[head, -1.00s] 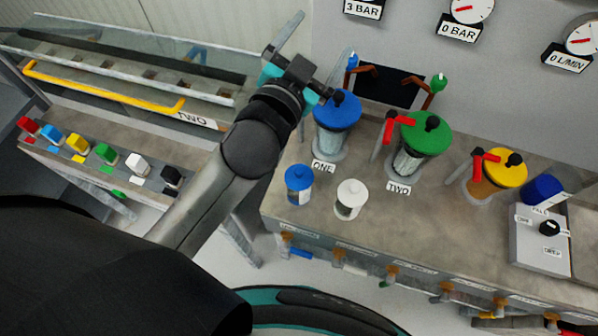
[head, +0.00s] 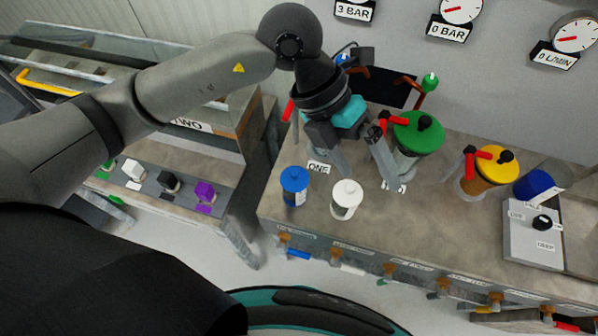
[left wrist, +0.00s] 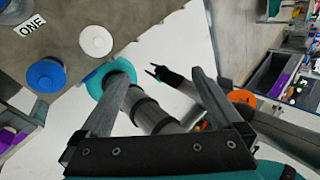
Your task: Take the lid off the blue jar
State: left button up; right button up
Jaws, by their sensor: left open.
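The lid also shows from above in the left wrist view (left wrist: 46,75). A white-lidded jar (head: 346,198) stands to its right. My left gripper (head: 368,178) is open and empty, fingers pointing down, right of and behind the blue jar in the head view and apart from it. In the left wrist view its fingers (left wrist: 159,75) have nothing between them. A dark forked end there may be my right gripper, too small to judge.
Behind stand larger pots with a green lid (head: 418,132) and a yellow lid (head: 492,163); my arm hides the big blue-lidded one. A control box (head: 533,238) is at the right. The bench left of the blue jar ends at an edge.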

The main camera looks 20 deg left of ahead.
aim_at(295, 172)
pick_arm(q)
jog(key=w+a+f+n+t+y, duration=0.1)
jog(key=w+a+y, duration=0.2)
jog(key=a, duration=0.3)
jog(key=w+a+f+t+y, duration=0.1)
jog(key=w+a+y, duration=0.1)
jog(key=a+y, duration=0.35)
jog(key=shift+h, duration=0.85)
jog(key=f, duration=0.6)
jog(key=a+f, duration=0.1)
jog(key=f, duration=0.2)
jog(key=shift+w+f, duration=0.1)
jog(key=shift+f, duration=0.25)
jog(key=shift+d+f, duration=0.2)
jog(key=shift+f, duration=2.5)
jog(key=shift+c, duration=0.2)
jog(key=c, duration=1.1)
jog(key=shift+r, duration=0.15)
